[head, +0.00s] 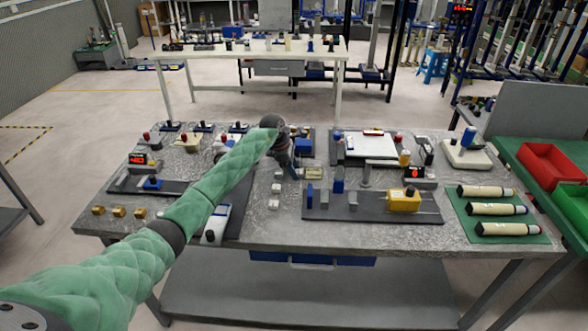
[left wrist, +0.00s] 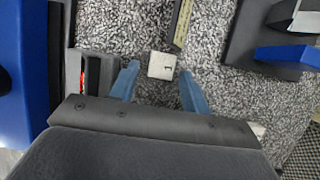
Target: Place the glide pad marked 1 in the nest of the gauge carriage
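The glide pad marked 1 (left wrist: 162,65) is a small white square block lying on the speckled grey bench top in the left wrist view. My left gripper (left wrist: 159,86) is open, its two blue fingers on either side of and just short of the pad, holding nothing. In the head view my left gripper (head: 295,173) points down over the middle of the bench, near several small pale blocks (head: 277,188). A dark base plate (head: 370,211) with blue posts and a yellow block (head: 404,200) lies to its right. I cannot tell which part is the gauge carriage or its nest. My right gripper is not in view.
A brass-coloured framed piece (left wrist: 181,22) lies close beyond the pad. A grey block with a red mark (left wrist: 95,76) stands left of the fingers. Cream cylinders (head: 490,209) lie on a green mat at right. A red bin (head: 552,163) stands on the side table.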

